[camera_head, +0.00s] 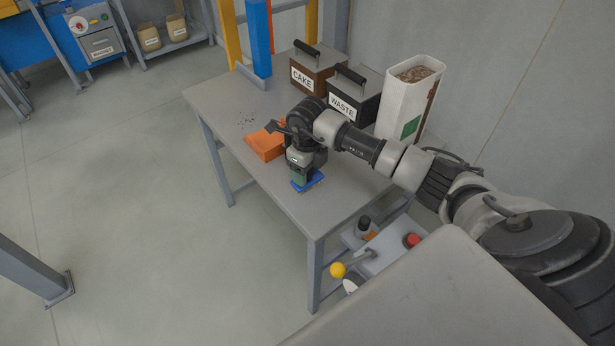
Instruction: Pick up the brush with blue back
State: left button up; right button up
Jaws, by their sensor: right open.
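The brush with blue back (308,183) lies on the grey table (345,199) near its front edge. Only its blue part shows; my right gripper (302,176) hides the rest. The gripper points down right over the brush, and its jaws are open. Whether the fingers touch the brush cannot be told. My right arm reaches in from the right across the table. My left gripper is not in view.
An orange box-like thing (264,145) lies just left of the right gripper, with dark crumbs (248,120) behind it. Boxes labelled CAKE (316,74) and WASTE (352,99) and a tall white bin (408,104) stand at the back.

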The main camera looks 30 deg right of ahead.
jog(key=shift+f, duration=0.3)
jog(key=shift+c, duration=0.4)
jog(key=c, duration=1)
jog(key=shift+o, duration=0.2)
jog(key=shift+r, duration=0.55)
notch_tip(320, 180, up, 3)
jog(key=shift+f, duration=0.15)
jog(key=s+d+r, duration=0.2)
jog(key=s+r, duration=0.1)
jog(key=s, duration=0.2)
jog(key=s+d+r+b, duration=0.1)
jog(key=s+d+r, duration=0.2)
jog(key=s+r, duration=0.1)
jog(key=shift+s+r, duration=0.15)
jog(key=shift+s, duration=0.65)
